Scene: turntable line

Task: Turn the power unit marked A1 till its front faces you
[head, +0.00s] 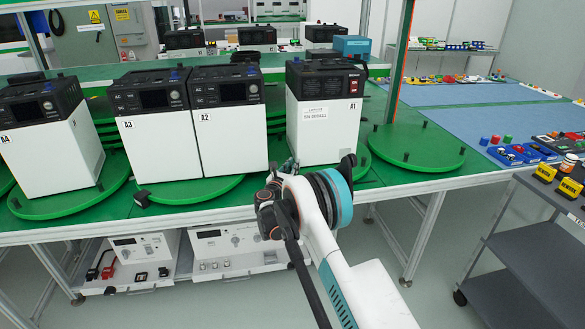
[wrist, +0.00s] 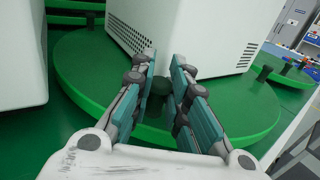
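The power unit A1 (head: 323,125) is a white box with a black top section, standing upright on a round green turntable (head: 372,165). The side towards me shows a printed label, the A1 mark and a red switch, not a display like its neighbours'. In the wrist view, A1's lower white body (wrist: 200,35) shows a vented face, and the turntable (wrist: 85,75) spreads below it. My gripper (wrist: 163,62) is open at the turntable's near edge, its fingers on either side of a dark peg (wrist: 160,86). I cannot tell whether they touch it. My arm partly hides the gripper in the head view.
Units A2 (head: 230,125) and A3 (head: 155,130) stand close on the left, and A4 (head: 48,145) is farther left. An empty green turntable (head: 418,147) lies to the right. A grey cart (head: 530,255) stands at the right.

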